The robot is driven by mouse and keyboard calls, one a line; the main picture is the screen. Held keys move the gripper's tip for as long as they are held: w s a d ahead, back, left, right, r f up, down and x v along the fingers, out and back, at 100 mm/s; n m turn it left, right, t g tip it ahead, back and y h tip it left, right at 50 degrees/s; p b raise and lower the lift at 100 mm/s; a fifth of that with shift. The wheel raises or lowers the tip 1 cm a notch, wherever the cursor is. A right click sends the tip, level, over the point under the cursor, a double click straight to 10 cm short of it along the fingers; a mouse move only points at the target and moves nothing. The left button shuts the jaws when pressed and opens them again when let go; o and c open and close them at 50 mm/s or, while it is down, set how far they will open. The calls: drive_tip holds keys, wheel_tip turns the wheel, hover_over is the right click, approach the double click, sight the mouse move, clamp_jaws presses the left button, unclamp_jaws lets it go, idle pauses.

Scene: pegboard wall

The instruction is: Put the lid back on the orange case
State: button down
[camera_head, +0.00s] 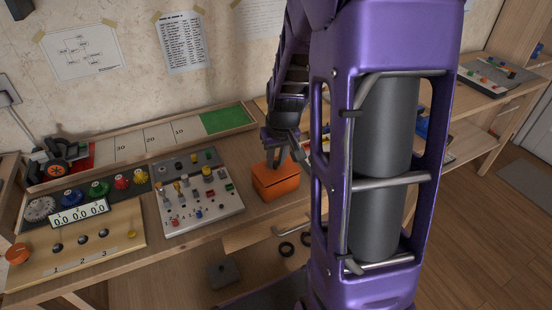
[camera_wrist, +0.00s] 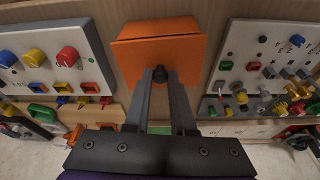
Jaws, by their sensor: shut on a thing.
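The orange case (camera_head: 280,191) stands on the bench right of the grey switch panel. Its orange lid (camera_wrist: 140,56) is over the case in the wrist view, with part of the case body (camera_wrist: 158,27) showing beyond the lid's edge. My gripper (camera_wrist: 161,76) is shut on the small dark knob of the lid. In the head view my gripper (camera_head: 278,163) points down at the case top, partly covering the lid. A dark line shows between lid and case; I cannot tell whether the lid is fully seated.
The grey switch panel (camera_head: 198,198) stands close on the left, with a wooden panel of knobs and dials (camera_head: 75,240) beyond it. A long board with a green end (camera_head: 225,120) lies along the wall. My arm hides the bench to the right.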

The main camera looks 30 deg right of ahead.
idle(0.4)
drive_tip(key=c, duration=0.7)
unclamp_jaws()
drive_tip(key=shift+o, duration=0.5)
drive_tip(key=o, duration=0.4)
drive_tip(key=shift+r+p, duration=2.5)
drive_tip(key=shift+r, duration=1)
